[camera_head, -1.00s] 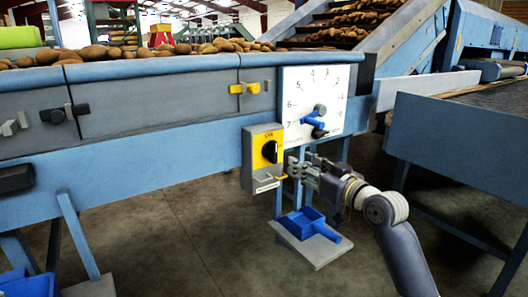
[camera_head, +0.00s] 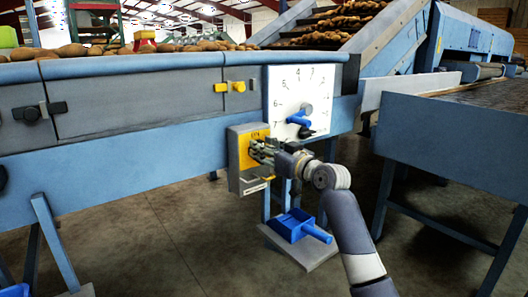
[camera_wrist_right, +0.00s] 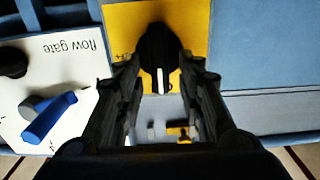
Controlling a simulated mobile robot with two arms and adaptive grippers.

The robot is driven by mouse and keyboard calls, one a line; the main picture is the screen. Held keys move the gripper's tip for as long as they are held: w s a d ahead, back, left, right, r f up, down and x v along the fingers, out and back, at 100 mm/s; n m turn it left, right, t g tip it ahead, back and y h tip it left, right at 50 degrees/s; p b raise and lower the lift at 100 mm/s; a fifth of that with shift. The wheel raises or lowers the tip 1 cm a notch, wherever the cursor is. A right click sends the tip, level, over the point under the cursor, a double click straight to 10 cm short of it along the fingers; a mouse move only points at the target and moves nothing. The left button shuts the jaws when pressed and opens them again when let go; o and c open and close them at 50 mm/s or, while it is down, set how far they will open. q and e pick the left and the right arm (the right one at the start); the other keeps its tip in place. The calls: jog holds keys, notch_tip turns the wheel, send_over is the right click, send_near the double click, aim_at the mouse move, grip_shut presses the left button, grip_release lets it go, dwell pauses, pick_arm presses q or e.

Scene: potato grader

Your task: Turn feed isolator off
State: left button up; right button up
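The feed isolator is a grey box (camera_head: 234,172) with a yellow plate (camera_head: 263,133) on the front of the blue conveyor frame. Its black rotary knob is hidden behind my right gripper (camera_head: 261,152) in the head view. In the right wrist view the black knob (camera_wrist_right: 158,48) shows on the yellow plate (camera_wrist_right: 205,30), with a white mark on its near edge. My right gripper (camera_wrist_right: 160,72) is open, one finger on each side of the knob. I cannot tell whether the fingers touch it. My left gripper is not in view.
A white flow gate dial (camera_head: 284,90) with a blue handle (camera_head: 298,120) is just above and right of the box. A yellow latch (camera_head: 236,87) is above it. A blue scoop (camera_head: 297,226) lies on a grey shelf below. A blue table (camera_head: 440,140) stands at right.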

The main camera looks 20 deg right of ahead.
jog(key=shift+w+a, duration=0.1)
jog(key=shift+w, duration=0.05)
grip_shut()
dwell(0.4)
